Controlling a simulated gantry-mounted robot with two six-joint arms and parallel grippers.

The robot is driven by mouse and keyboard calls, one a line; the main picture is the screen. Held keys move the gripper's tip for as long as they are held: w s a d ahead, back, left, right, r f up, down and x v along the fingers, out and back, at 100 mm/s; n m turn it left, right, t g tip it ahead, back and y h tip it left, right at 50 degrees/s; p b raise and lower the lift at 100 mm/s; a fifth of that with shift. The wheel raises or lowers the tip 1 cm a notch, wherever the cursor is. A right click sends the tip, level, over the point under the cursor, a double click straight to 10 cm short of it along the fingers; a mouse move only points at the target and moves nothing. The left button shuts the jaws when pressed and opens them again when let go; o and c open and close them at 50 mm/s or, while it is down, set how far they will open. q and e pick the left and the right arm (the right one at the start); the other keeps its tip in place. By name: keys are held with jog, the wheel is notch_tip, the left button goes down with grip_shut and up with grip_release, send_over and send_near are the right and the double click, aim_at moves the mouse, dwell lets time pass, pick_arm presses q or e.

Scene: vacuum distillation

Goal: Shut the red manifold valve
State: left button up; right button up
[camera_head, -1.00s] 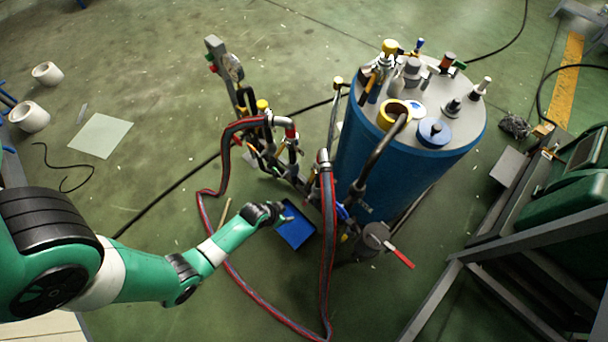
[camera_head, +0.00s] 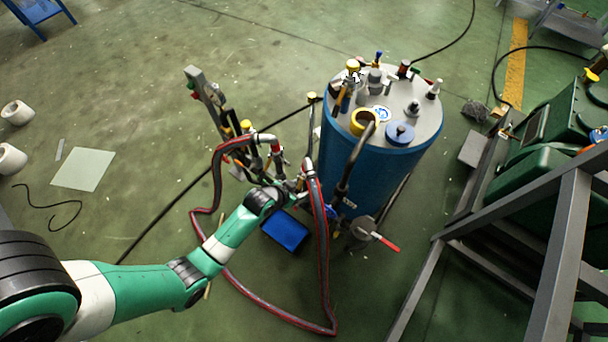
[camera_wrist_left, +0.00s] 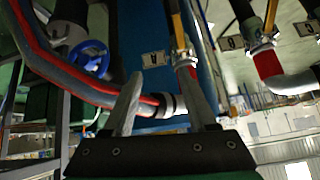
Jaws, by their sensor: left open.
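The manifold (camera_head: 235,130) is a cluster of pipes, valves and a gauge on a stand left of the blue tank (camera_head: 365,165). A red-coloured fitting (camera_head: 275,148) shows on it, and a red lever (camera_head: 386,243) sticks out at the tank's foot. I cannot tell which red part is the manifold valve. My left gripper (camera_head: 288,188) is at the manifold's lower right, near the red-striped hose. In the left wrist view its fingers (camera_wrist_left: 160,90) stand apart, with the hose (camera_wrist_left: 90,88) and a pipe with a red section (camera_wrist_left: 187,76) beyond. I see nothing held.
The red-striped hose (camera_head: 324,260) loops around my left gripper and over the floor. A blue tray (camera_head: 285,232) lies below. A blue handwheel (camera_wrist_left: 90,60) shows in the wrist view. A grey metal frame (camera_head: 560,250) stands at right.

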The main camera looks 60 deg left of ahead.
aim_at(310, 176)
pick_arm(q)
jog(key=shift+t, duration=0.4)
jog(key=r, duration=0.1)
jog(key=w+r+p, duration=0.1)
jog(key=r, duration=0.1)
jog(key=w+r, duration=0.1)
jog(key=shift+w+d+r, duration=0.1)
jog(key=shift+w+r, duration=0.1)
jog(key=shift+r, duration=0.15)
jog(key=shift+w+r, duration=0.1)
jog(key=shift+r, duration=0.05)
